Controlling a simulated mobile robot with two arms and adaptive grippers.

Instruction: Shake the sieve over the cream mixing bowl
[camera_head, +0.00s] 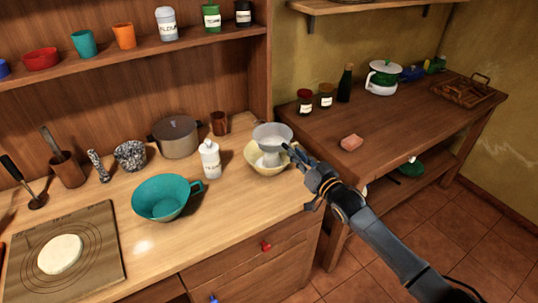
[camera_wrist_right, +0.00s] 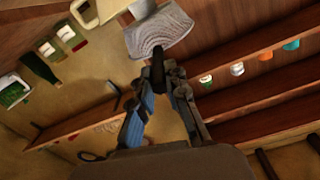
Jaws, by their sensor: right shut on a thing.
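The sieve (camera_head: 272,135), pale grey with a round bowl, is held above the cream mixing bowl (camera_head: 254,163) near the right end of the wooden counter. A white patch shows just under the sieve, inside the bowl's outline; I cannot tell if it is falling or lying there. My right gripper (camera_head: 294,154) is at the sieve's right side, shut on its handle. In the right wrist view, the gripper (camera_wrist_right: 160,76) closes around the dark handle, with the sieve's mesh (camera_wrist_right: 160,32) beyond it. My left gripper is not in view.
A brown cup (camera_head: 219,123) and a pot (camera_head: 176,138) stand behind. A pastry mat (camera_head: 105,262) with dough lies at left.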

